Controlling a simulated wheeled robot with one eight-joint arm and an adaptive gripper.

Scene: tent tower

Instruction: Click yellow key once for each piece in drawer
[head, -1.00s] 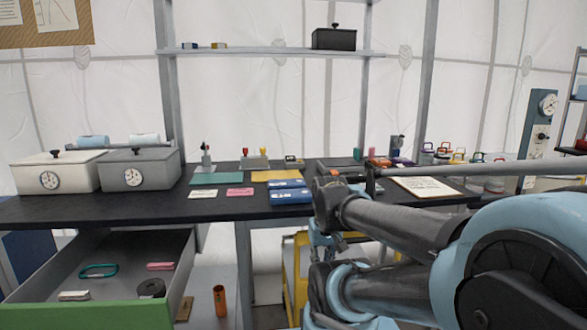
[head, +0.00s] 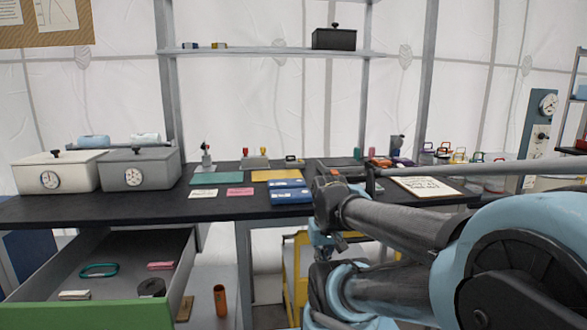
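The green-fronted drawer (head: 95,314) is pulled open at the lower left. Inside lie a teal ring-shaped piece (head: 99,270), a pink piece (head: 161,265), a whitish block (head: 75,295) and a dark round piece (head: 151,287). The drawer's near inside is partly hidden by its front. A small grey block at the back of the table bears an upright yellow piece (head: 263,153), perhaps the yellow key, beside a red one (head: 245,153). My gripper (head: 338,244) seems to show only in part below my folded arm, away from drawer and key; its fingers are unclear.
The black table (head: 110,208) holds two lidded boxes with dials (head: 50,179) (head: 135,177), coloured mats, a blue item (head: 290,191) and a clipboard (head: 425,186). An orange cylinder (head: 220,300) stands below, right of the drawer. My arm blocks the lower right.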

